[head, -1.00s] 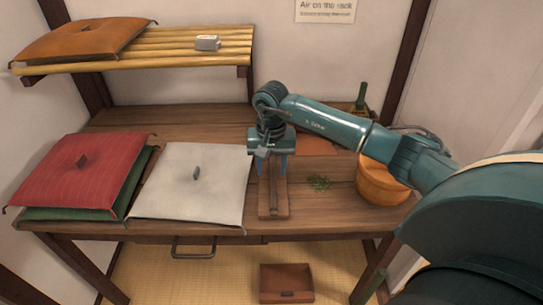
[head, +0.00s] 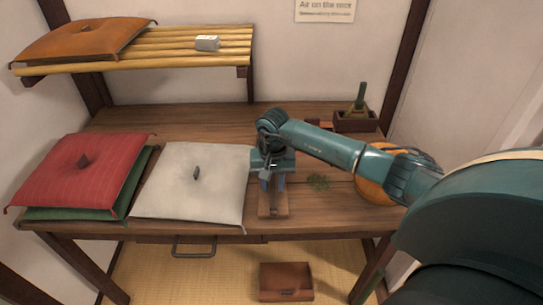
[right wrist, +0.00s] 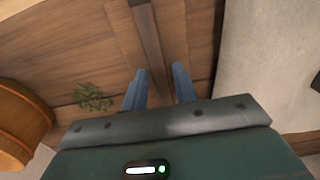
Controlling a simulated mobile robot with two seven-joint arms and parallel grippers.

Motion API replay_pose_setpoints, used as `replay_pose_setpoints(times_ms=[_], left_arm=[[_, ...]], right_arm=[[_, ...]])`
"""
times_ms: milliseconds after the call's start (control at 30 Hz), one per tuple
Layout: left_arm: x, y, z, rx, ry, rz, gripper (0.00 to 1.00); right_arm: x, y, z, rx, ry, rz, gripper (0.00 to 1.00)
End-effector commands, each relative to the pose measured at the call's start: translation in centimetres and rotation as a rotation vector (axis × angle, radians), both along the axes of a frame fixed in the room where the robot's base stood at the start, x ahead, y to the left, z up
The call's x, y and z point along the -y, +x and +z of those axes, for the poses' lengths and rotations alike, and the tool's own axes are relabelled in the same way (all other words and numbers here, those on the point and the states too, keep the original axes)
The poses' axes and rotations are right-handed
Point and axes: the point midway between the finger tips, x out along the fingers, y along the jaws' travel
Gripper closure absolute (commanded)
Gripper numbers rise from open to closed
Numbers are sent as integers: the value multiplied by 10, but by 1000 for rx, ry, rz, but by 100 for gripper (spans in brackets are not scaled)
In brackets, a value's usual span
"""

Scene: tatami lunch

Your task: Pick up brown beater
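A long, narrow dark brown wooden piece, which looks like the brown beater (head: 273,198), lies on a paler wooden base on the table. In the right wrist view the brown beater (right wrist: 148,35) runs up from between the fingers. My right gripper (head: 272,183) is over it, pointing down, and its blue fingers stand apart. In the right wrist view the right gripper (right wrist: 158,70) is open, one finger to each side of the beater. Whether they touch it I cannot tell. The beater's far part is hidden by the arm. My left gripper is not in view.
A white cushion (head: 205,208) lies close left of the gripper, with a red cushion (head: 75,180) on a green one beyond. Green sprigs (head: 319,182) and an orange-brown round tub (head: 370,188) are on the right. A slatted rack (head: 170,50) hangs above left.

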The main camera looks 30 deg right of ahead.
Motion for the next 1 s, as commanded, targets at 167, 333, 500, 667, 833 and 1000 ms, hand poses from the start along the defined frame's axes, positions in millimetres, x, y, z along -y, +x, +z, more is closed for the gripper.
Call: replay_pose_setpoints(times_ms=[167, 333, 500, 667, 833, 1000], left_arm=[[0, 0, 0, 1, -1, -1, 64], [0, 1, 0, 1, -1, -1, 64], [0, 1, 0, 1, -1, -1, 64], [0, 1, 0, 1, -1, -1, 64], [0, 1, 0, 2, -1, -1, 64], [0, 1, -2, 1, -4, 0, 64]], right_arm=[[0, 0, 0, 0, 0, 0, 87], [0, 0, 0, 0, 0, 0, 100], [0, 0, 1, 1, 0, 0, 100], [0, 1, 4, 3, -1, 0, 100], [1, 2, 28, 7, -2, 1, 100], [1, 2, 63, 7, -2, 0, 100]])
